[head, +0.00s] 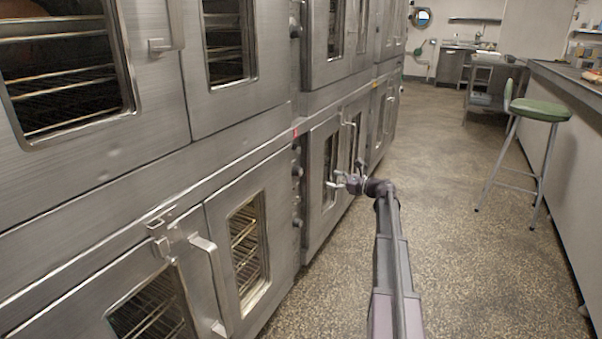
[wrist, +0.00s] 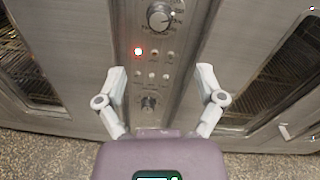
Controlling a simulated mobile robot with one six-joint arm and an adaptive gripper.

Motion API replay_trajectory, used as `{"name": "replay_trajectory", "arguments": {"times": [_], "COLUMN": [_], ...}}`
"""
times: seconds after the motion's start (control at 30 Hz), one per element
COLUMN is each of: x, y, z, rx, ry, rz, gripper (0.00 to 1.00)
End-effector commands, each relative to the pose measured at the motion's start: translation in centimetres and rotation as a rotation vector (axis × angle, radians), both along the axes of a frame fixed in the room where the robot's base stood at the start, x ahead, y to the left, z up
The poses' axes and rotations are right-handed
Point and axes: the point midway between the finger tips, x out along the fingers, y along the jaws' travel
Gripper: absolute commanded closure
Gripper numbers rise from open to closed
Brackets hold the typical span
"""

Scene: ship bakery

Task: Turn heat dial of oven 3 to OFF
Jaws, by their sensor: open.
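My gripper (head: 345,183) is open and empty, at the end of my arm near the lower ovens in the head view. In the wrist view its fingers (wrist: 161,78) stand apart in front of a narrow metal control panel (wrist: 184,30). A large round dial (wrist: 159,15) with markings is at the top of the panel, beyond the fingertips. A smaller dark dial (wrist: 149,102) lies lower, between the fingers. I see no contact with either dial. I cannot read the settings, or tell which oven is oven 3.
Oven doors with glass flank the panel. In the head view stacked steel ovens (head: 75,190) line the left, and a green stool (head: 538,110) stands right by a counter (head: 565,150). The aisle floor (head: 440,170) is clear.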

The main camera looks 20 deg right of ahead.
Motion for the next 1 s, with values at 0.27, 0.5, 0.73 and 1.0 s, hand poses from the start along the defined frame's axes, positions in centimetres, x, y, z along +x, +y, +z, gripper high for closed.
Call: {"name": "replay_trajectory", "arguments": {"times": [0.27, 0.5, 0.73, 1.0], "x": [2.0, 4.7, 7.4, 9.7], "y": [1.7, 3.9, 6.3, 8.3], "z": [0.0, 0.0, 0.0, 0.0], "rx": [-0.001, -0.001, -0.001, -0.001], "ry": [0.0, 0.0, 0.0, 0.0], "rz": [0.002, 0.003, 0.004, 0.003], "gripper": [0.13, 0.13, 0.13, 0.13]}}
